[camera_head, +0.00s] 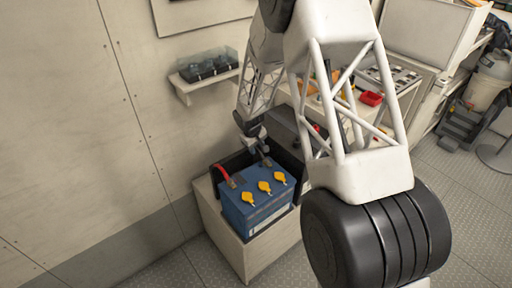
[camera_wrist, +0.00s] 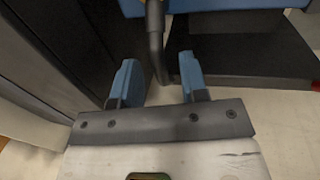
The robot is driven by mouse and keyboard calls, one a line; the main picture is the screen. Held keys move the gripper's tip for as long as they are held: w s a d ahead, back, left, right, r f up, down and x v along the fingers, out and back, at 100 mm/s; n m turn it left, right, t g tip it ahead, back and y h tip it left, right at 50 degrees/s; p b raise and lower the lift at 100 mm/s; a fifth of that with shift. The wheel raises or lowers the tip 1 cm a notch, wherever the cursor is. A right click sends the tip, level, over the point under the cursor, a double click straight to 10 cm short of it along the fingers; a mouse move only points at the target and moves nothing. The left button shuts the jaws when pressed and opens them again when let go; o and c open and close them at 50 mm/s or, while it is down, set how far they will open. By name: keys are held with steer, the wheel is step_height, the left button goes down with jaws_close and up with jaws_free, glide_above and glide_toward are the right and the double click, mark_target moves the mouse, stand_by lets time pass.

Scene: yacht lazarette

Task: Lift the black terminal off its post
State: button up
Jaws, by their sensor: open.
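A blue battery (camera_head: 246,213) with yellow caps sits on a pale base in the head view. Its blue side also shows at the top of the wrist view (camera_wrist: 225,7). A dark piece that looks like the black terminal (camera_head: 265,161) is at the battery's back edge, just below my gripper (camera_head: 254,138). In the wrist view my gripper (camera_wrist: 158,78) has its two blue fingers apart. A black cable (camera_wrist: 156,45) runs down from the battery between them, with no clear contact. The terminal's seat on its post is too small to make out.
A red cable (camera_head: 222,174) is at the battery's left end. A black box wall (camera_head: 285,158) stands behind the battery. A wall shelf (camera_head: 207,84) with a clear bin is at the upper left. A bench with a red tray (camera_head: 371,98) is to the right.

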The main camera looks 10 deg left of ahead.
jaws_close()
steer(key=shift+w+a+r+h, duration=0.1)
steer(key=shift+r+h, duration=0.05)
steer(key=shift+h, duration=0.15)
steer(key=shift+w+a+r+g+h, duration=0.4)
steer(key=shift+g+h, duration=0.2)
steer(key=shift+g, duration=0.3)
steer(key=shift+w+a+r+n+g+h, duration=0.15)
steer(key=shift+w+a+r+g+h, duration=0.15)
steer(key=shift+g+h, duration=0.3)
steer(key=shift+w+a+r+n+g+h, duration=0.15)
steer(key=shift+w+a+r+g+h, duration=0.1)
steer(key=shift+g+h, duration=0.35)
jaws_free()
steer(key=shift+s+d+f+t+y, duration=0.1)
steer(key=shift+s+d+t+y, duration=0.1)
steer(key=shift+t+y, duration=0.1)
